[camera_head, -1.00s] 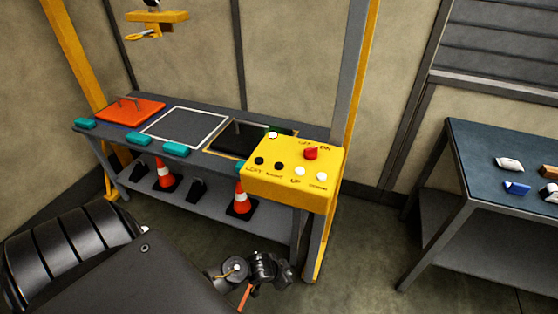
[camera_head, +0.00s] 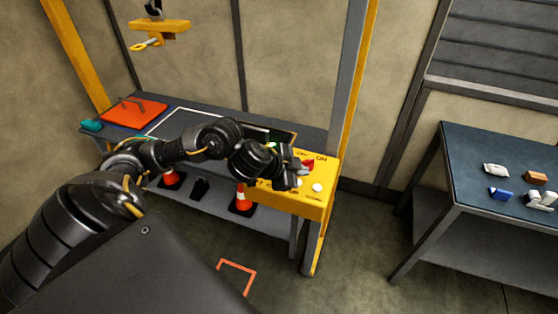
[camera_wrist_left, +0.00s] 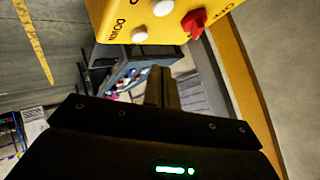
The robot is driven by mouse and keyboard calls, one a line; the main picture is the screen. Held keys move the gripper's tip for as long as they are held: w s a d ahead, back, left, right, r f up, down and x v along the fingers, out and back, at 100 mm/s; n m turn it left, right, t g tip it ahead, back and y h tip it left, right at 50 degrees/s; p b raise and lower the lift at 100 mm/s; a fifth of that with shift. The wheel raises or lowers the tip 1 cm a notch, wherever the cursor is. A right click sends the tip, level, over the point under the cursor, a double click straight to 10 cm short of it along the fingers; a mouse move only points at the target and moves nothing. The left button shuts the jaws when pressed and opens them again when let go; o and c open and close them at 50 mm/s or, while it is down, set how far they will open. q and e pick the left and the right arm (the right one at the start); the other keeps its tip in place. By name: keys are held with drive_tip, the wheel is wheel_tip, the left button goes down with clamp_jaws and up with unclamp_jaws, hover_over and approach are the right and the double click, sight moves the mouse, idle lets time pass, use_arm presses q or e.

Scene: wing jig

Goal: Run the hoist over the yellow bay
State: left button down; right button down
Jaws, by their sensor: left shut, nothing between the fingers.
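The yellow control box (camera_head: 318,202) stands at the bench's right end, partly hidden behind my left arm. It has a red knob (camera_head: 308,165) and white buttons (camera_head: 317,188); the black buttons are covered. My left gripper (camera_head: 299,172) is shut and empty at the box, near the knob; contact cannot be told. In the left wrist view its shut fingers (camera_wrist_left: 161,88) point toward the box, below the DOWN button (camera_wrist_left: 140,34). The yellow-edged bay (camera_head: 292,139) is mostly hidden by my arm. My right gripper is out of view.
An orange plate with handles (camera_head: 136,112) lies at the bench's left end, beside a teal block (camera_head: 91,125). A traffic cone (camera_head: 241,199) stands on the lower shelf. A blue-topped table (camera_head: 480,155) with small objects stands right. Floor between is clear.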

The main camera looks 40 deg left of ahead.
use_arm(q)
drive_tip(key=a+r+y, duration=0.2)
drive_tip(key=a+r, duration=0.2)
drive_tip(key=a, duration=0.4)
drive_tip(key=shift+s+a+r+n+g, duration=0.3)
drive_tip(key=shift+s+a+n+g, duration=0.05)
drive_tip(key=shift+a+n+g, duration=0.05)
drive_tip(key=shift+w, duration=0.1)
drive_tip(key=shift+f, duration=0.1)
wheel_tip(320, 180, down, 8)
drive_tip(key=b, duration=0.8)
drive_tip(key=shift+b, duration=0.3)
drive_tip(key=shift+f+b, duration=0.3)
drive_tip(key=shift+f, duration=0.05)
